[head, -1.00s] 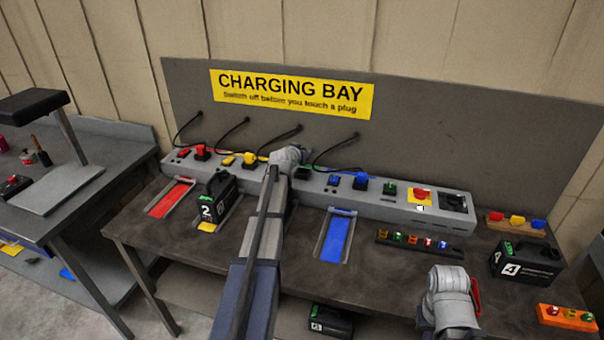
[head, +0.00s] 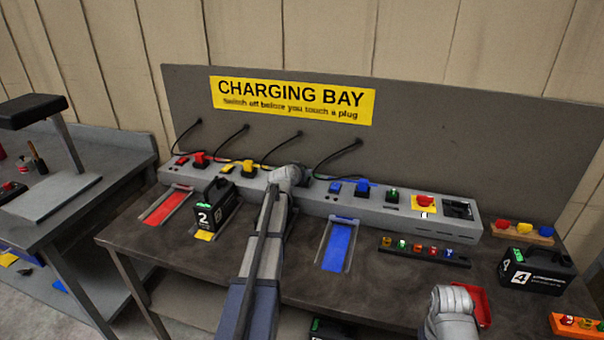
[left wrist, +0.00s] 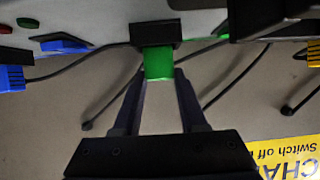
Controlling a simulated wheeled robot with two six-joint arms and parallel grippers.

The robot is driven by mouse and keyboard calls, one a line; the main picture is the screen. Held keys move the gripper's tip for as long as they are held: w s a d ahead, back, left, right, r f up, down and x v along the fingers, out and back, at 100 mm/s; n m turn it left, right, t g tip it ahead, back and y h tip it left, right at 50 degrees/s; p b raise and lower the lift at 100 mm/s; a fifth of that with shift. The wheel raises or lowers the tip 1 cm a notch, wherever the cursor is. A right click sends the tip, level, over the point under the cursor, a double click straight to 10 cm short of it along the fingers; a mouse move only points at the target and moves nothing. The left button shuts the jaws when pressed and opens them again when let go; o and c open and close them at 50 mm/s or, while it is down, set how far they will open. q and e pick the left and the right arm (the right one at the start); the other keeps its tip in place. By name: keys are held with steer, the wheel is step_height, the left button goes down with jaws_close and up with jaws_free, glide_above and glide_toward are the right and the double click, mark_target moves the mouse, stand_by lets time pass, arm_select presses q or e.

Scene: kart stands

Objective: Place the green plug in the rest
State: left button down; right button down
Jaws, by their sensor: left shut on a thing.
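The green plug (left wrist: 158,63) is between the fingertips of my left gripper (left wrist: 158,76) in the left wrist view. The fingers are shut on it. Its far end meets a black block (left wrist: 155,33) on the grey charging unit; I cannot tell whether it touches or sits inside. In the head view my left wrist (head: 286,177) is at the middle of the grey charging strip (head: 318,204) and hides the fingers and the plug. My right arm shows at the bottom right, but its gripper fingers are not visible. I cannot tell which part is the rest.
Battery 2 (head: 214,209) stands left of my arm. A blue bay (head: 336,245) lies right of it. Battery 4 (head: 536,270) is at the far right.

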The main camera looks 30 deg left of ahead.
arm_select(q)
steer(key=c, duration=0.9)
jaws_free()
steer(key=shift+f, duration=0.2)
steer(key=o, duration=0.4)
steer(key=shift+o, duration=0.2)
steer(key=shift+r, duration=0.15)
steer(key=shift+r, duration=0.2)
steer(key=p+v, duration=0.5)
steer(key=v, duration=0.7)
steer(key=shift+f, duration=0.15)
